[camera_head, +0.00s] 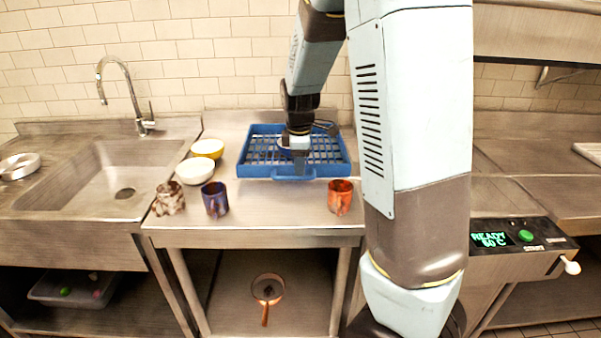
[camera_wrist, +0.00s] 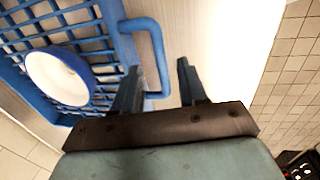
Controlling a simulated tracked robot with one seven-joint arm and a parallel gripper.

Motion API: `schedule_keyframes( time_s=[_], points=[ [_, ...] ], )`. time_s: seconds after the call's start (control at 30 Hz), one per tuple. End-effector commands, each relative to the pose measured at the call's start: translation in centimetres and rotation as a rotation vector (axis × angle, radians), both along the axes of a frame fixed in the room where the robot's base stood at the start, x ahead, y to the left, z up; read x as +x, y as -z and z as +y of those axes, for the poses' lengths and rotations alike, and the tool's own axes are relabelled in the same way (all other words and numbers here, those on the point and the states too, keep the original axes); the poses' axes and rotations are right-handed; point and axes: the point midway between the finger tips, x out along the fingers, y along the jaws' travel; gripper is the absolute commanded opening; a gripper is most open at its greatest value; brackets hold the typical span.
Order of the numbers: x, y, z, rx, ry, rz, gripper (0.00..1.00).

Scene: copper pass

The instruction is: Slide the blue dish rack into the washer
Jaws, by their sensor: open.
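The blue dish rack (camera_head: 252,170) sits on the steel counter left of my arm. A white dish (camera_wrist: 58,76) lies in it, partly hidden by my gripper in the head view. My gripper (camera_head: 300,160) is open over the rack in the head view. In the wrist view, the rack's loop handle (camera_wrist: 158,50) shows between the open fingertips (camera_wrist: 157,66); I cannot tell their depth apart from it. The washer's control panel (camera_head: 515,237) reads READY 60°C, with a green button. The rest of the washer is largely hidden behind my arm.
A blue mug (camera_head: 215,199), a red-brown mug (camera_head: 340,197) and a mottled mug (camera_head: 169,198) stand along the counter front. A white bowl (camera_head: 195,171) and a yellow bowl (camera_head: 207,148) stand left of the rack. A sink (camera_head: 110,185) is further left. A copper pan (camera_head: 268,290) is on the lower shelf.

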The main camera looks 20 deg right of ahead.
Motion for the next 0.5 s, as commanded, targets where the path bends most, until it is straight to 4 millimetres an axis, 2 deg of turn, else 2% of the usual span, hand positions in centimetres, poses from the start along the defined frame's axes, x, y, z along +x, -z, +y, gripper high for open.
schedule_keyframes(
  time_s=[0.2,0.5],
  points=[
    [0.5,2.8,-0.2,-0.001,0.001,0.001,0.42],
    [0.7,4.1,-0.3,-0.001,0.001,-0.001,0.42]
  ],
)
